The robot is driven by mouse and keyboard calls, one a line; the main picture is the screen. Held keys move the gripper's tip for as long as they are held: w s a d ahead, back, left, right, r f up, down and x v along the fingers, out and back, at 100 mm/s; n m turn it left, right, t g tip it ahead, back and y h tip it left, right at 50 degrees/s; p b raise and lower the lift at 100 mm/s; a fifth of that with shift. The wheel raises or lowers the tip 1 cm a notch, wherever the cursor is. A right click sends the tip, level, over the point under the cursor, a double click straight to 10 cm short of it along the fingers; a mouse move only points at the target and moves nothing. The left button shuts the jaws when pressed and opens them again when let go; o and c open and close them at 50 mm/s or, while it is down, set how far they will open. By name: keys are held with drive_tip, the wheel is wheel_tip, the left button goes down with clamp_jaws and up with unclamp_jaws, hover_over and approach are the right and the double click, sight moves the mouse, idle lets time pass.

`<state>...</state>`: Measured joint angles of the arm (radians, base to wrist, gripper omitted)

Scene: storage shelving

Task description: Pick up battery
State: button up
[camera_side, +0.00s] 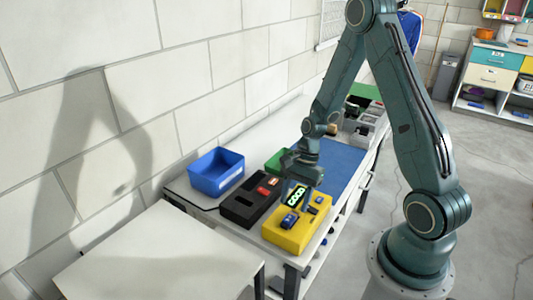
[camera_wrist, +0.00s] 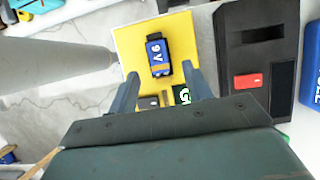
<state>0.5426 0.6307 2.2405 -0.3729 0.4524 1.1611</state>
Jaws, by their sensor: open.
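A blue battery marked 9 V (camera_wrist: 158,58) lies on a yellow tray (camera_wrist: 127,40) in the wrist view. In the side view the battery (camera_side: 289,220) is near the front left of the yellow tray (camera_side: 285,240). My gripper (camera_wrist: 161,73) is open and empty, with its fingers apart on either side of the battery's near end in the picture. In the side view my gripper (camera_side: 300,192) hangs above the tray's back part. Whether the fingertips are level with the battery is hard to tell. A green-lettered item (camera_wrist: 182,95) is partly hidden by my gripper.
A black tray (camera_side: 239,209) with a red item (camera_side: 269,191) stands beside the yellow tray. A blue bin (camera_side: 217,178) is at the wall side, and a blue mat (camera_side: 344,165) lies behind. A bare white table (camera_side: 165,265) is in front.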

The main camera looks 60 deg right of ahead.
sight(291, 216)
drive_tip(key=shift+x, duration=1.9)
drive_tip(key=shift+s, duration=0.1)
clamp_jaws()
drive_tip(key=shift+r, duration=0.1)
wheel_tip(291, 216, up, 20)
idle(0.5)
